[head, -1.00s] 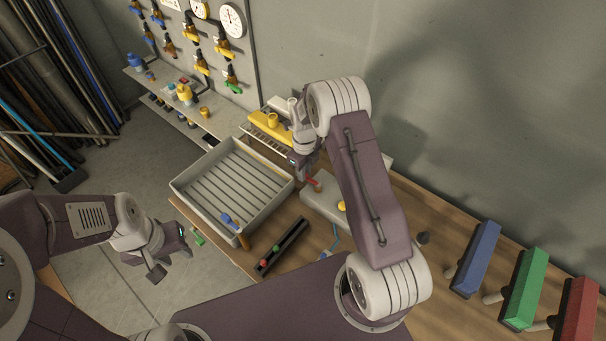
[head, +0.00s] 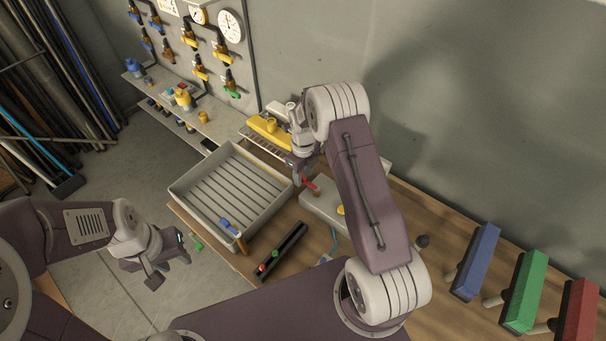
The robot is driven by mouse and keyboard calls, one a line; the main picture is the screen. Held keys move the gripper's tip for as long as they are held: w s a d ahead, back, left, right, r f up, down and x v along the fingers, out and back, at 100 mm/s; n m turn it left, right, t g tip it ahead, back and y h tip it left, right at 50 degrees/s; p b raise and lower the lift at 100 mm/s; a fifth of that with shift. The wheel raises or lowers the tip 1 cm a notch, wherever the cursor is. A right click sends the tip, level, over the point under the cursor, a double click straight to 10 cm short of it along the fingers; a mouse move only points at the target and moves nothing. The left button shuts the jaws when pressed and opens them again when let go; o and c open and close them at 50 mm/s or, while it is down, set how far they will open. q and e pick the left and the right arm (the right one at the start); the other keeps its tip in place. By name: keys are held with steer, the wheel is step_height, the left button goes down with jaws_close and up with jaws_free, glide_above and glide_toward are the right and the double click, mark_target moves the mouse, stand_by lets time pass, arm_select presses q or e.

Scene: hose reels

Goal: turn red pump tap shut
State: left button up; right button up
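A small red tap handle (head: 311,184) shows on the pale grey box-shaped pump (head: 318,204) on the wooden bench. My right gripper (head: 298,178) points down right beside the red handle, at its left end. My own arm hides part of the pump, and the fingers are too small and dark to tell whether they touch or grip the handle. My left gripper (head: 168,268) is open and empty, over the floor off the left edge of the bench.
A grey ribbed tray (head: 205,198) stands left of the pump, with a yellow-topped unit (head: 268,128) behind it. A black holder (head: 283,249) lies in front. Blue (head: 476,258), green (head: 526,291) and red (head: 577,312) bars stand at the right. Taps line the back wall panel.

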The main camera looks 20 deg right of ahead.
mark_target(303, 176)
step_height(303, 176, up, 9)
steer(key=shift+r+b, duration=0.1)
steer(key=shift+b, duration=1)
